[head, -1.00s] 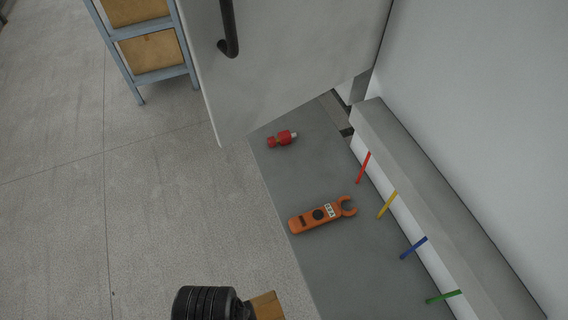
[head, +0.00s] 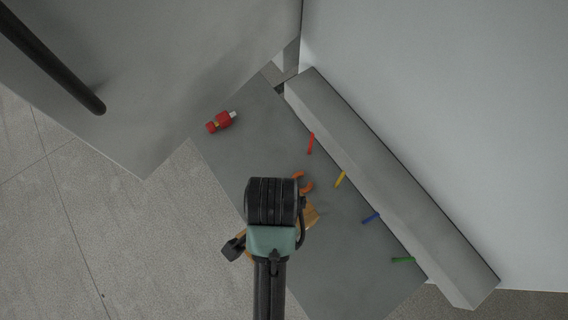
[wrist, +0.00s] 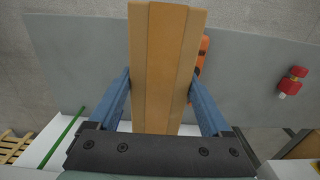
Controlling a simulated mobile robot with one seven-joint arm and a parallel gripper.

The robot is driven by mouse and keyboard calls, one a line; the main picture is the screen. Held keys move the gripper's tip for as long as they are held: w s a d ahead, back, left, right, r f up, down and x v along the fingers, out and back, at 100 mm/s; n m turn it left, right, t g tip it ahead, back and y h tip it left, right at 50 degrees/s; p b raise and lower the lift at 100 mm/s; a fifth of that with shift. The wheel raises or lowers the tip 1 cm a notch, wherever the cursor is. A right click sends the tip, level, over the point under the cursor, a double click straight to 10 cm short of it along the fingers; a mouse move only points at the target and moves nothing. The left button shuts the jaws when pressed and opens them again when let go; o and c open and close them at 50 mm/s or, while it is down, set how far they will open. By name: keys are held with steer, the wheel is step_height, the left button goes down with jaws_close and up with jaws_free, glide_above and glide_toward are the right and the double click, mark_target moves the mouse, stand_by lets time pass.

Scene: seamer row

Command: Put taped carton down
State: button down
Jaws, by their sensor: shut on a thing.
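In the head view only a small part of the carton (head: 311,215) shows beside my wrist, which hides the rest. It is over the grey surface (head: 340,270). I cannot tell whether its far end touches that surface.
An orange clamp meter (head: 303,181) lies on the surface, mostly hidden under my wrist. A red fitting (head: 221,122) lies farther back. Red, yellow, blue (head: 371,217) and green strips edge the grey ledge (head: 390,190) at right. A pale panel with a black handle (head: 60,60) stands at upper left.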

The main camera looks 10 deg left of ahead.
mark_target(311, 207)
steer(key=w+d+p, duration=0.2)
steer(key=w+d, duration=0.4)
steer(key=w, duration=0.1)
steer(key=f, duration=0.4)
steer(key=f+p, duration=0.1)
steer(key=f, duration=0.2)
steer(key=shift+s+d, duration=0.15)
steer(key=shift+d, duration=0.1)
steer(key=shift+f, duration=0.1)
steer(key=shift+c, duration=0.9)
jaws_free()
steer(key=shift+s, duration=0.1)
steer(key=shift+o, duration=0.9)
